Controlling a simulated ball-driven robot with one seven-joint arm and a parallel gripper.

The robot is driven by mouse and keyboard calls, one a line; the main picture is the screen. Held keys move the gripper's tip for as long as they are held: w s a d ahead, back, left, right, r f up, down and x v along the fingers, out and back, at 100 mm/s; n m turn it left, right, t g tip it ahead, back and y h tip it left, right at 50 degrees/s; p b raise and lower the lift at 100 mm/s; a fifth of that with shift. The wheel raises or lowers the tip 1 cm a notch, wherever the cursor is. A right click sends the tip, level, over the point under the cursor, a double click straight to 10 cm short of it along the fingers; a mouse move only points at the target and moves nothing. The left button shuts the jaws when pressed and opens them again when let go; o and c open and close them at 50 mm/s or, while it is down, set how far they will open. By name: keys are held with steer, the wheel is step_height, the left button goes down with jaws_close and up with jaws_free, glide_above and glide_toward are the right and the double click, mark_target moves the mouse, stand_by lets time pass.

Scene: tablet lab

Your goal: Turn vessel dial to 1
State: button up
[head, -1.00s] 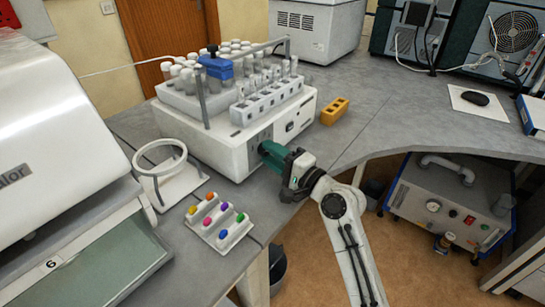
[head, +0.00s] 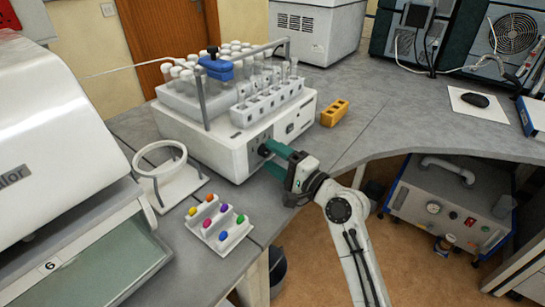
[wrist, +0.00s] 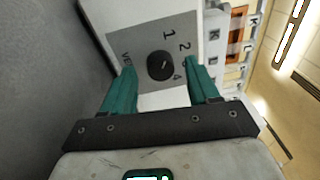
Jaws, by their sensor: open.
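The vessel dial (wrist: 160,66) is a round black knob on a grey panel of the white bath unit (head: 235,155). In the wrist view the numbers 1, 2 and 4 show around it on the right. A small pale mark shows on the knob, but its exact setting is hard to tell. The dial also shows in the head view (head: 264,151). My gripper (wrist: 160,75) is open, its green fingers on either side of the dial with gaps between. In the head view my gripper (head: 279,158) is at the front of the unit, holding nothing.
The unit carries several white-capped vessels and a blue clamp (head: 217,69). A holder with coloured pieces (head: 220,222) and a white ring stand (head: 168,183) are at left on the bench. A yellow block (head: 334,112) lies right of the unit.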

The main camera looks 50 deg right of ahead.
steer(key=s+b, duration=0.1)
steer(key=s, duration=0.9)
steer(key=shift+a+f+b, duration=0.25)
steer(key=shift+f+b, duration=0.1)
